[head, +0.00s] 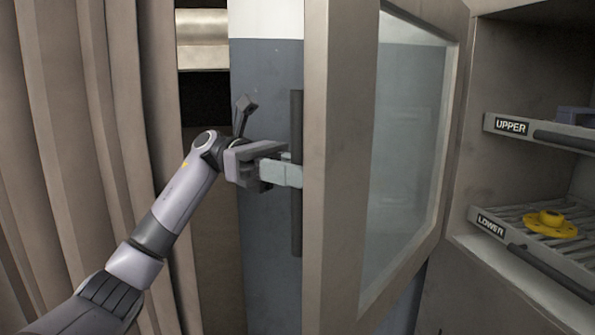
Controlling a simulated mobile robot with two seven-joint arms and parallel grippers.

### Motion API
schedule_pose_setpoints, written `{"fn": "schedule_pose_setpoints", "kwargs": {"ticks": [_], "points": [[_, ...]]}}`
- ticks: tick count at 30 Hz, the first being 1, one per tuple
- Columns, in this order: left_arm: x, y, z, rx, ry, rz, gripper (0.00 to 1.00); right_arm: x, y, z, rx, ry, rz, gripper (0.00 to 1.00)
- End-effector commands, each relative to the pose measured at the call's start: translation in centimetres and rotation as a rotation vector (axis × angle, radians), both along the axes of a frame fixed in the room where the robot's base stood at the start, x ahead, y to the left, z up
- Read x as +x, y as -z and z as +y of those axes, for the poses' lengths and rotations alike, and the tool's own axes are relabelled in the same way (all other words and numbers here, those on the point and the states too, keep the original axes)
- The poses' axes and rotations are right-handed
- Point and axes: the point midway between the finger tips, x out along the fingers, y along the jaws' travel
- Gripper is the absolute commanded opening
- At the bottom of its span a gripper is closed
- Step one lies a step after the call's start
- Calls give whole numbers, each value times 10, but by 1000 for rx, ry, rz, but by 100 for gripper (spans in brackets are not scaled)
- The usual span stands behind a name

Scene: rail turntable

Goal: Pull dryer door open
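The dryer door (335,170) stands swung open, with a beige frame and a glass pane (408,150). A dark vertical handle (297,125) is on its outer face, at the left edge of the door. My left gripper (291,174) is at the handle, its pale fingers reaching to the handle's middle. The fingertips overlap the handle and are partly hidden by the door edge, so I cannot tell whether they grip it. My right gripper is not in view.
The dryer interior at right holds a tray labelled UPPER (540,131) and a tray labelled LOWER (530,250), with a yellow flanged part (550,224) on the lower one. A beige curtain (90,130) hangs at left, close to my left arm.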

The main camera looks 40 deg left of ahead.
Motion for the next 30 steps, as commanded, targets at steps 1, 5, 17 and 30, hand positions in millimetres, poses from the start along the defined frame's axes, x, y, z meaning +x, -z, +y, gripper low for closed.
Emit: {"fn": "schedule_pose_setpoints", "kwargs": {"ticks": [1,5,17,30], "points": [[1,0,0,0,-3,0,0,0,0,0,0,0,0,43],[1,0,0,0,-3,0,0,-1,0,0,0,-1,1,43],[1,0,0,0,-4,0,0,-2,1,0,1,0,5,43],[1,0,0,0,-1,0,50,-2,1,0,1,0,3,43]]}}
